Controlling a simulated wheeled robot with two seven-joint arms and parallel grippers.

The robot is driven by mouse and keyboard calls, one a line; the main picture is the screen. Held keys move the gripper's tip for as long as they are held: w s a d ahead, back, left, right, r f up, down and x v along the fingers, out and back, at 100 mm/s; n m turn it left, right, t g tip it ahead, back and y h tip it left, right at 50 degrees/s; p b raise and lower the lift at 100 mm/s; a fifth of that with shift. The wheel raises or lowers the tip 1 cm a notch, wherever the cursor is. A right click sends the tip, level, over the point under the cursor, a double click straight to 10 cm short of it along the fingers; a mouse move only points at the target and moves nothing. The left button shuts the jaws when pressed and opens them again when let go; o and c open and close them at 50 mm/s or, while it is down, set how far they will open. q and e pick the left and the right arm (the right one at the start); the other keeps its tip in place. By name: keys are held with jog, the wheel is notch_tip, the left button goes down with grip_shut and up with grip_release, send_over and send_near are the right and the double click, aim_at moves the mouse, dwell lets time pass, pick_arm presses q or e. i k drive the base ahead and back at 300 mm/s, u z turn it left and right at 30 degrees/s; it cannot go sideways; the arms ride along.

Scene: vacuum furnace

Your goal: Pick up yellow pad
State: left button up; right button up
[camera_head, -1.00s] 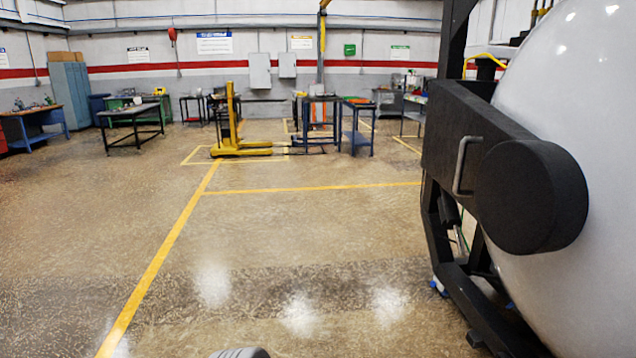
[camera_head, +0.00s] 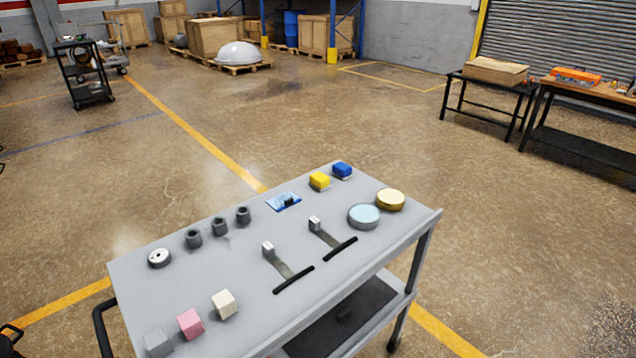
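Neither of my grippers is in view.
The cart also bears two round tins (camera_head: 364,216), two black-handled tools (camera_head: 294,279), several dark cylinders (camera_head: 220,226), a white-topped disc (camera_head: 159,257) and cubes in grey, pink (camera_head: 190,323) and cream. Open floor surrounds it. Workbenches (camera_head: 490,72) stand at right.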

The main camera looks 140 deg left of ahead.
aim_at(321, 182)
jog(key=u, duration=2.05)
jog(key=i, duration=0.6)
jog(key=u, duration=4.95)
